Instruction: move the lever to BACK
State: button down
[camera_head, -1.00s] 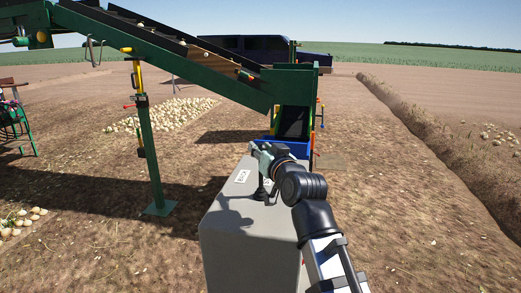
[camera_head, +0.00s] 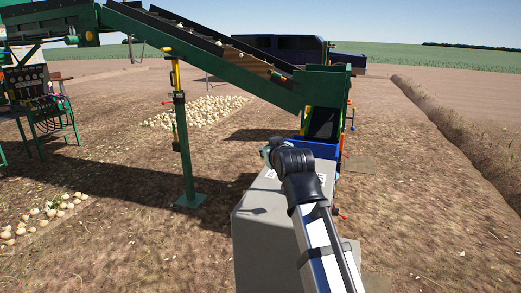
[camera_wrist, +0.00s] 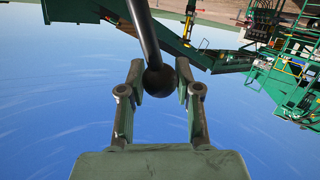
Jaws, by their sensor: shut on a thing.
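In the wrist view, the lever shows as a dark rod (camera_wrist: 143,30) ending in a round black knob (camera_wrist: 159,80). My gripper (camera_wrist: 160,75) has one finger on each side of the knob and is shut on it. In the head view, my gripper (camera_head: 267,153) is above the far left part of a grey box (camera_head: 270,235), mostly hidden by my own wrist. The lever is hidden there. A white label (camera_head: 270,173) on the box top is partly covered and its word cannot be read.
A green conveyor (camera_head: 230,62) slopes down to a hopper beside a blue bin (camera_head: 318,148) behind the box. A green support post (camera_head: 184,140) stands to the left. Onion piles lie on the ground (camera_head: 40,218). Open soil lies to the right.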

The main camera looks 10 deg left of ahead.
jog(key=c, duration=0.8)
grip_release()
jog(key=shift+w+a, duration=0.1)
jog(key=shift+a, duration=0.05)
jog(key=v, duration=1.2)
